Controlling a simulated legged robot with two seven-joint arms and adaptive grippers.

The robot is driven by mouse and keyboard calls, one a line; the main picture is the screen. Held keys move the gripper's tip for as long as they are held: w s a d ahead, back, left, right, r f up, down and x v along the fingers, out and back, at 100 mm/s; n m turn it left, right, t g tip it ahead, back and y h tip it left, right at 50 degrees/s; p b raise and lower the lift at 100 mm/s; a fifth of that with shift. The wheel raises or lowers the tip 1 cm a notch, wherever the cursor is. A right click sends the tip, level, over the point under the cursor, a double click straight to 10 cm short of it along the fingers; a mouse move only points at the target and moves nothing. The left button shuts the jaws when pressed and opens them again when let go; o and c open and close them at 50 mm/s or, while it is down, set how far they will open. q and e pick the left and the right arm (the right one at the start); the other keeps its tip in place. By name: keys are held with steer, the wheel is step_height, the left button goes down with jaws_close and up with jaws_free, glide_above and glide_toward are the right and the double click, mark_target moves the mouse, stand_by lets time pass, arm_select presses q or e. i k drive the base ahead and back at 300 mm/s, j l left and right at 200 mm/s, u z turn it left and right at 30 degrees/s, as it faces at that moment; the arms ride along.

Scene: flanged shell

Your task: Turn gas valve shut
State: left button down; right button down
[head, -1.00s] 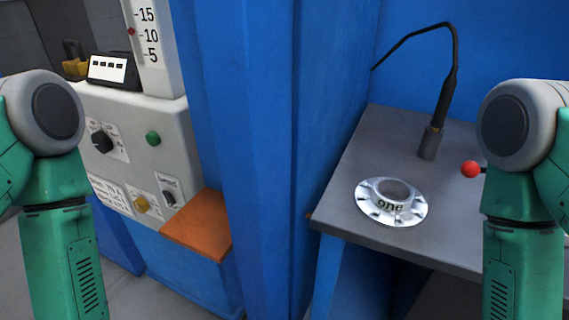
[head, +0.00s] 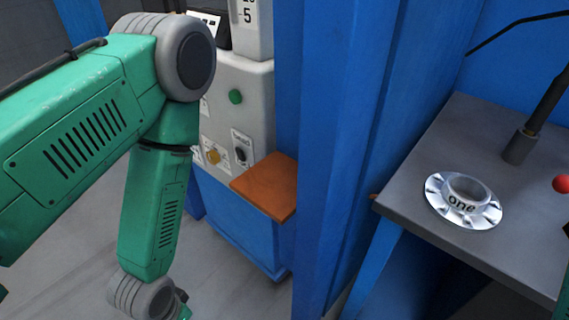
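On the grey control panel, a yellow knob (head: 213,157) sits low and a black switch (head: 241,151) is beside it on the right, each on a white label. A green button (head: 235,96) is above them. I cannot tell which control is the gas valve. My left arm crosses the panel's left side and hides part of it; its forearm hangs down to the bottom edge. Neither gripper shows. A silver flanged shell marked "one" (head: 464,208) lies on the grey bench (head: 420,180) at right.
An orange-brown ledge (head: 268,186) juts out below the panel. A blue pillar (head: 345,140) stands between panel and bench. A black gooseneck stand (head: 522,143) and a red ball (head: 562,184) are at the bench's right. Grey floor shows at lower left.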

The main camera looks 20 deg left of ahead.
mark_target(212, 158)
steer(key=u, duration=0.6)
steer(key=l+u, duration=0.15)
steer(key=l, duration=0.25)
steer(key=i, duration=0.05)
